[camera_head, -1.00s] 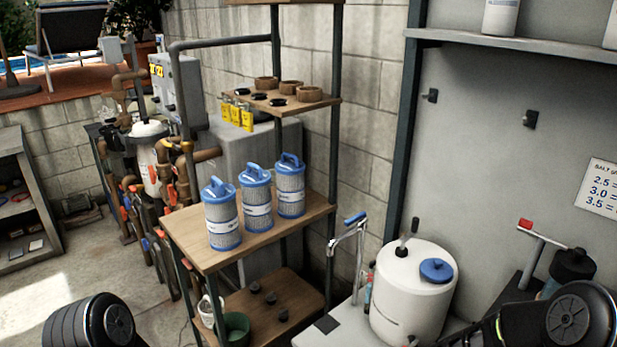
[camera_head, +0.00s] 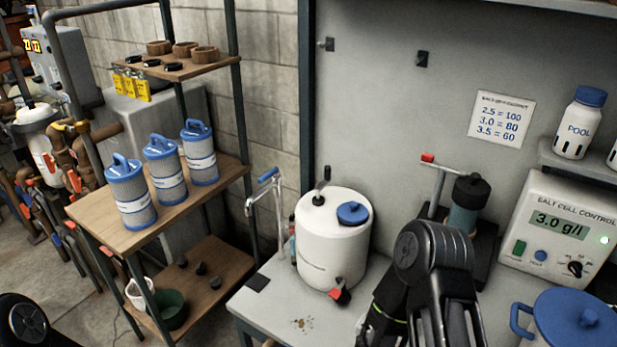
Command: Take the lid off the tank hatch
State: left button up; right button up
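A white rounded tank (camera_head: 322,262) stands on the grey bench in the head view. A blue round lid (camera_head: 352,213) with a small knob sits on the hatch on its top, toward the right. My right arm rises at the bottom, right of the tank, apart from the lid. Only a dark round part of my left arm shows at the bottom left corner, and the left gripper is not in view.
A black handle (camera_head: 320,187) stands on the tank top beside the lid. A red-and-black tap (camera_head: 340,292) is low on its front. A chrome faucet (camera_head: 266,205) is left, a dark tester (camera_head: 468,205) right. A blue-lidded pot (camera_head: 572,325) stands front right.

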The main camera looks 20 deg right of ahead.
aim_at(352, 212)
jog(key=i+j+z, duration=0.55)
jog(key=j+z, duration=0.25)
jog(key=j, duration=0.25)
jog(key=i+j+z, duration=0.25)
jog(key=j, duration=0.15)
jog(key=k, duration=0.05)
